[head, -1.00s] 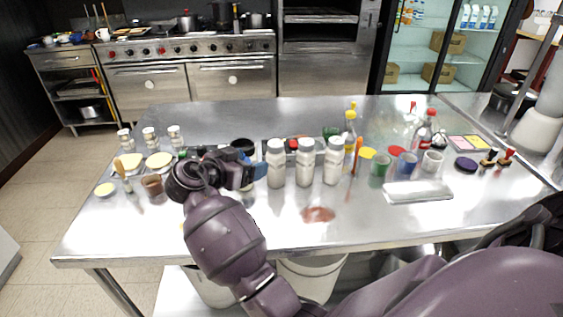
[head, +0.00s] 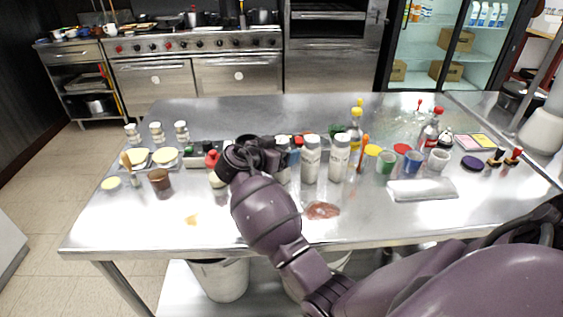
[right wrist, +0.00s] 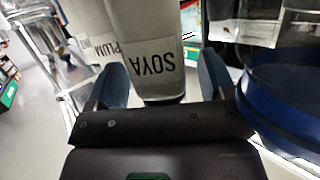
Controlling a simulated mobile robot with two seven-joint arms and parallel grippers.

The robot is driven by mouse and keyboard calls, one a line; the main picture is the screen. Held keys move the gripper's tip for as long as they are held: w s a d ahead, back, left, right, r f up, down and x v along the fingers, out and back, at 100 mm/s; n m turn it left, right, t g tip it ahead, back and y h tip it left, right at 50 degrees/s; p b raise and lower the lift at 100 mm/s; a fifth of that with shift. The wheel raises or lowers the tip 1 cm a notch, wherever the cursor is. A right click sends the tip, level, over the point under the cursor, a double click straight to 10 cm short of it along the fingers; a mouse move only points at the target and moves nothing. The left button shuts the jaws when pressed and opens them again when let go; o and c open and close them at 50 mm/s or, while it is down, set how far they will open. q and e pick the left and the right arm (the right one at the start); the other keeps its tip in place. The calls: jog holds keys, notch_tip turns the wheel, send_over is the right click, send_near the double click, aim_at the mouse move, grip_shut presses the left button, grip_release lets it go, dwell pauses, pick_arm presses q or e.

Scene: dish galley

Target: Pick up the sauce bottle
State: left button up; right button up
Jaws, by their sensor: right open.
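Three pale sauce bottles stand in a row mid-table in the head view: a left one (head: 283,175) mostly hidden by my right gripper, a middle one (head: 311,165) and a right one (head: 339,160). My right gripper (head: 288,158) is at the left bottle. In the right wrist view a bottle labelled SOYA (right wrist: 150,45) stands between the two blue fingers of the open gripper (right wrist: 163,82), with a finger on each side. A bottle labelled PLUM (right wrist: 98,48) is just beside it, left in that view. My left gripper is not in view.
Cups and tubs, such as a blue cup (head: 412,163), crowd the right. A red-brown spill (head: 321,210) is before the bottles. The front left table is mostly clear.

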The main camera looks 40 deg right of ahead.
jog(key=shift+w+d, duration=0.1)
jog(key=shift+d, duration=0.05)
jog(key=c, duration=1)
jog(key=shift+c, duration=0.6)
jog(key=shift+r, duration=0.1)
